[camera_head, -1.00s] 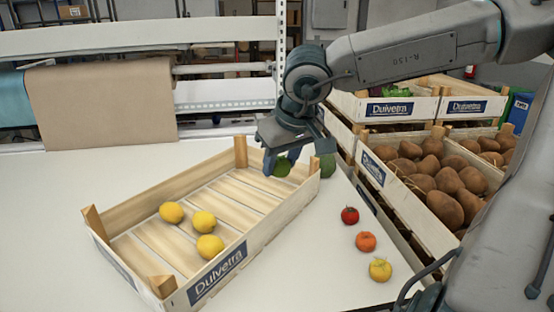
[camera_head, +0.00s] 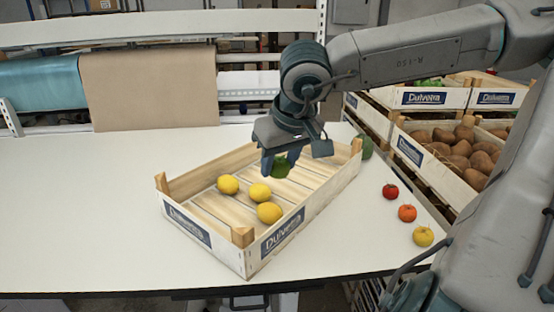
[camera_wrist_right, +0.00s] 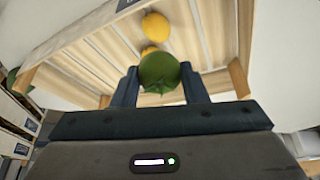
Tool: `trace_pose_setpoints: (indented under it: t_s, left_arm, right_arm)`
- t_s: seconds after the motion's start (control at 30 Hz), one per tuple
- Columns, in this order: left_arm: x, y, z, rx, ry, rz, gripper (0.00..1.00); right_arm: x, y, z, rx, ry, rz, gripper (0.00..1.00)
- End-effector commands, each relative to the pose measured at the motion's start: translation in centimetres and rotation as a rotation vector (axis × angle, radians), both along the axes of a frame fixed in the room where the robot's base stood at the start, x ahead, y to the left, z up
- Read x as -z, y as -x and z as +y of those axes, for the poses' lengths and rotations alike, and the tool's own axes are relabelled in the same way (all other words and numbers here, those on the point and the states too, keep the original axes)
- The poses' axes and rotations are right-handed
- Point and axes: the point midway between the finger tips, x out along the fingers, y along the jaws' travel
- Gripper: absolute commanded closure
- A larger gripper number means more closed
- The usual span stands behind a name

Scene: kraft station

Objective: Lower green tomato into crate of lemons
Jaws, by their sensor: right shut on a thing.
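My right gripper (camera_head: 279,162) is shut on a green tomato (camera_head: 280,168) and holds it over the wooden crate of lemons (camera_head: 303,227). In the right wrist view the green tomato (camera_wrist_right: 159,72) sits between the two dark fingers (camera_wrist_right: 160,88), with the crate's slatted floor behind it. In the head view three lemons (camera_head: 260,193) lie on the crate floor, left of and below the tomato. In the right wrist view one lemon (camera_wrist_right: 156,26) shows clearly and another is partly hidden behind the tomato. My left gripper is not in view.
A red tomato (camera_head: 390,191), an orange one (camera_head: 407,213) and a yellow one (camera_head: 423,236) lie on the white table (camera_head: 100,200) right of the crate. A green round item (camera_head: 366,147) sits behind the crate's right corner. Crates of brown produce (camera_head: 455,180) stand at right. The table's left is clear.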

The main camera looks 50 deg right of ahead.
Motion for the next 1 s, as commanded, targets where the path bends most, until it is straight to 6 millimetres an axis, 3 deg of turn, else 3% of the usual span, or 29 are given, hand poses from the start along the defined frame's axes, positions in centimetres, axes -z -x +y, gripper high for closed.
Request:
trace_pose_setpoints:
  t_s: [1.0]
  left_arm:
    - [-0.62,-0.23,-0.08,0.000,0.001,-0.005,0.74]
  right_arm:
    - [0.01,-0.62,-0.20,0.001,0.000,0.000,0.83]
